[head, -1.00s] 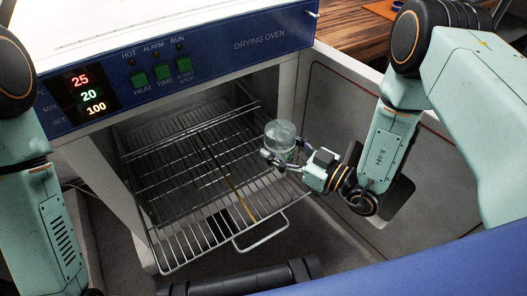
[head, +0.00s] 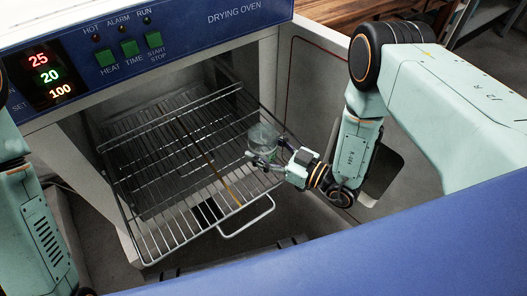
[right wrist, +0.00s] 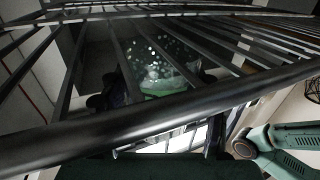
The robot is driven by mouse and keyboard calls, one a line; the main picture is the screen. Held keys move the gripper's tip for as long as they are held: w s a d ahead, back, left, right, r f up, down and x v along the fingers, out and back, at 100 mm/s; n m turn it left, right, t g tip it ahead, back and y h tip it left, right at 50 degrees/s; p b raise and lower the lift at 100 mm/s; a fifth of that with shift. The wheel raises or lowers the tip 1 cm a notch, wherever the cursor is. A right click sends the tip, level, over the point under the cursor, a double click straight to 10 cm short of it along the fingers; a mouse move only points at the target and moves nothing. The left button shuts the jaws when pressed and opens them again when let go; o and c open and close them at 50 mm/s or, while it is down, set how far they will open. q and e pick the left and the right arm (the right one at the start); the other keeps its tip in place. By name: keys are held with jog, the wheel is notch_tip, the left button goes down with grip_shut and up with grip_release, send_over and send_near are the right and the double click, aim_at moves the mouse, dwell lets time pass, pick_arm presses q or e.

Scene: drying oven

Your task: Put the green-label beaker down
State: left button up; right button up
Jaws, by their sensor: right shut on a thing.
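The clear glass beaker (head: 263,135) is upright at the right side of the pulled-out wire rack (head: 158,240). My right gripper (head: 266,158) is shut on the beaker's lower part, reaching in from the right. In the right wrist view, the beaker (right wrist: 155,60) and its green label (right wrist: 160,86) show through the dark rack bars. I cannot tell whether its base touches the wires. My left arm shows at the left edge of the head view, but its gripper is out of frame.
The drying oven (head: 190,35) stands open behind the rack, with its lit display and green buttons above. The rack's front handle loop (head: 250,224) sticks out toward me. The open door panel (head: 310,100) is close on the right. The rack is otherwise empty.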

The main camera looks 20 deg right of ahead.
jog(key=shift+w+f, duration=0.1)
jog(key=shift+f, duration=0.45)
jog(key=o, duration=1.2)
jog(key=shift+f, duration=0.1)
